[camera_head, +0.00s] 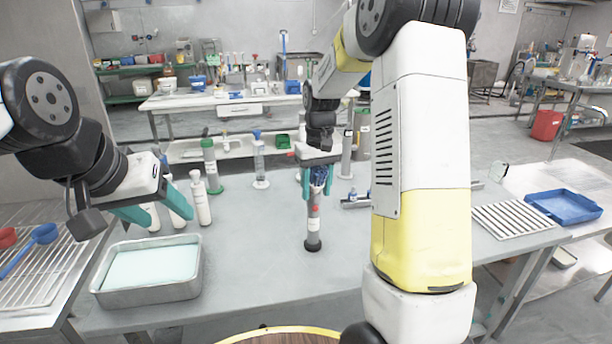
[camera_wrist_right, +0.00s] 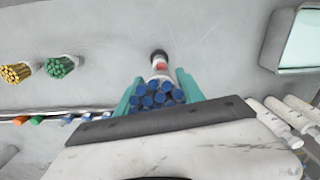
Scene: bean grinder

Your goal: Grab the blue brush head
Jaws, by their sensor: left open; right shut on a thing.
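The blue brush head (camera_head: 320,174) is a cluster of blue bristles on top of a slim grey-white body (camera_head: 313,222) with a red mark and a black lower end. My right gripper (camera_head: 318,186) points down with its teal fingers on either side and is shut on it. In the right wrist view the blue bristle bundle (camera_wrist_right: 152,96) sits between the fingers. The body is nearly upright; I cannot tell if its black end touches the table.
A metal tray (camera_head: 150,288) with pale contents stands at front left. White bottles (camera_head: 200,200) and a green-topped cylinder (camera_head: 208,162) stand behind it. A slatted rack (camera_head: 512,218) and blue tray (camera_head: 563,207) are at right. Yellow (camera_wrist_right: 15,73) and green (camera_wrist_right: 60,67) bundles show in the wrist view.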

